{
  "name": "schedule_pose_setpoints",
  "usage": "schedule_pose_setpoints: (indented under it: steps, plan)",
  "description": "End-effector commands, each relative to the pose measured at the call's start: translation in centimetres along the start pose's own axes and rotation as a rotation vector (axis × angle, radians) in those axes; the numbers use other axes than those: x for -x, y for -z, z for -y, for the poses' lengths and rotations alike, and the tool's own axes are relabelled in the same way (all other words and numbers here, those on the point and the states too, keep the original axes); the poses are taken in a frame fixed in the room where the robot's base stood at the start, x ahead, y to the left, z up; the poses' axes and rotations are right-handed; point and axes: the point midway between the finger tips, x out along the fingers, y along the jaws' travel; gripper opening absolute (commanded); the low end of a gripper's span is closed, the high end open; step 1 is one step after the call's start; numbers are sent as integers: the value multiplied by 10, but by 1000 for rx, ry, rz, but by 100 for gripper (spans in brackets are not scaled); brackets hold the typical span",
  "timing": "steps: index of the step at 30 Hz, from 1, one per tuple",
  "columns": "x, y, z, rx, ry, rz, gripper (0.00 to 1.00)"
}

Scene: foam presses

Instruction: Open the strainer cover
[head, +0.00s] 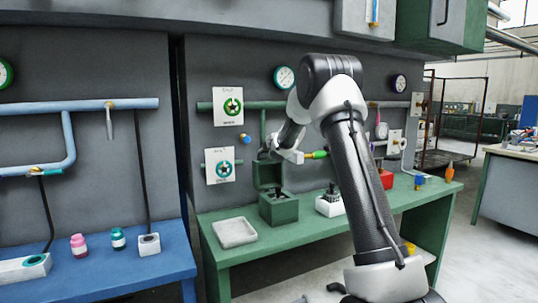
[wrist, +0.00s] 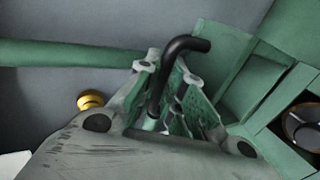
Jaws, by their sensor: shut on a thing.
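The strainer is a green box (head: 278,210) on the green bench, left of my arm. Its green cover (head: 267,173) stands raised at the back of the box. In the wrist view the cover (wrist: 218,62) is a green panel at upper right. Beside it is the open box with a dark round part (wrist: 302,126) inside. My gripper (head: 268,152) is at the cover's top edge. In the wrist view my gripper (wrist: 170,85) is shut on a black bent handle (wrist: 172,70).
A pale tray (head: 235,232) lies left of the box on the green bench (head: 300,242). A white block (head: 330,206) stands to its right. A green pipe (head: 255,105) runs along the wall behind. A brass knob (wrist: 90,100) shows in the wrist view.

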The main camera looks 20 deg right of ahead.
Motion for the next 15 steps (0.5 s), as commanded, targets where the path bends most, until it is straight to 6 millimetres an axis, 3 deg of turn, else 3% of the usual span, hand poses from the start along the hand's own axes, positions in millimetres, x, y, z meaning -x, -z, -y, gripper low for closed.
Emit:
schedule_pose_setpoints:
  steps: [15]
  plan:
    - [-15, 1, 0, 6, -1, -2, 0]
